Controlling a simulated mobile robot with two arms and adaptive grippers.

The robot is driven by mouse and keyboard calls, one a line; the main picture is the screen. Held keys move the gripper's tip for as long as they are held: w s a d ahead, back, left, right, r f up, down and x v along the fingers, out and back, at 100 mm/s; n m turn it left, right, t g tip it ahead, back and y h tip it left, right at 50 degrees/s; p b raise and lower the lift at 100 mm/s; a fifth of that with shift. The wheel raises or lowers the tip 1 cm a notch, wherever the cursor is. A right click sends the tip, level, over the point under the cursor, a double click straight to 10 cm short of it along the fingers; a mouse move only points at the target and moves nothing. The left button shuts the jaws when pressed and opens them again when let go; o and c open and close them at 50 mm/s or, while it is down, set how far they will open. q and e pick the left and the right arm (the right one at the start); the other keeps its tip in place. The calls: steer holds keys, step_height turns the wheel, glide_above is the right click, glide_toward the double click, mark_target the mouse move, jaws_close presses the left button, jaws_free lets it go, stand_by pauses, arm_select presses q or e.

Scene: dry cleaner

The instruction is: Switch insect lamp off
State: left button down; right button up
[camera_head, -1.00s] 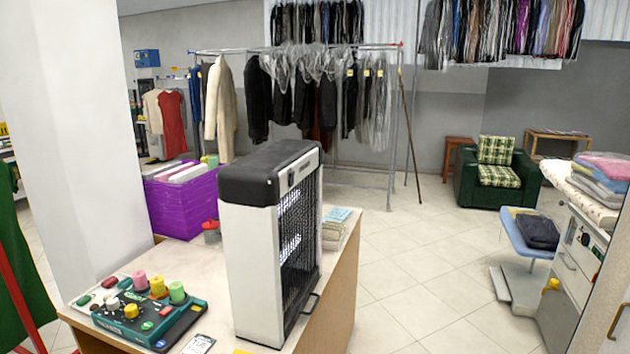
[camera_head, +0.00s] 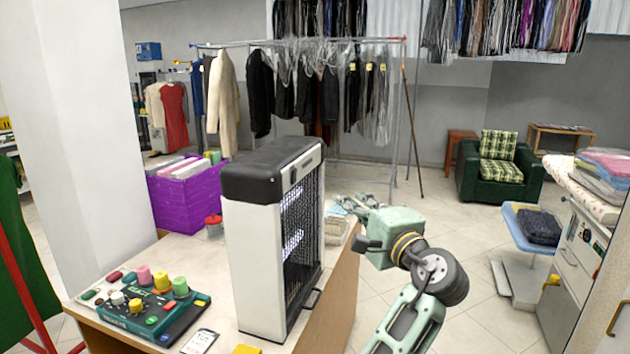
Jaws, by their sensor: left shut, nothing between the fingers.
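The insect lamp (camera_head: 256,245) stands upright on the counter, a tall white case with a black top. Its dark grille faces right, and bright glowing tubes (camera_head: 292,245) show through it. A small pale panel with a dark mark (camera_head: 304,166) sits on the upper edge above the grille; I cannot tell whether it is the switch. My left gripper (camera_head: 346,203) is pale green, shut and empty. It appears right of the lamp's grille side, apart from it in the picture, with its fingers pointing left. My right gripper is not in view.
The counter (camera_head: 190,258) holds a green control box with coloured knobs (camera_head: 145,310), a purple crate (camera_head: 188,197), a red-lidded jar (camera_head: 214,226) and a stack of cards (camera_head: 335,230) behind the lamp. Open floor lies to the right, before a green armchair (camera_head: 500,170).

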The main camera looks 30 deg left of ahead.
mark_target(295, 176)
arm_select(q)
steer(key=s+a+p+x, duration=0.1)
steer(key=p+x, duration=0.4)
steer(key=x, duration=0.8)
steer(key=shift+s+a, duration=0.2)
steer(key=shift+s, duration=0.55)
steer(key=shift+w, duration=0.1)
steer(key=shift+r, duration=0.1)
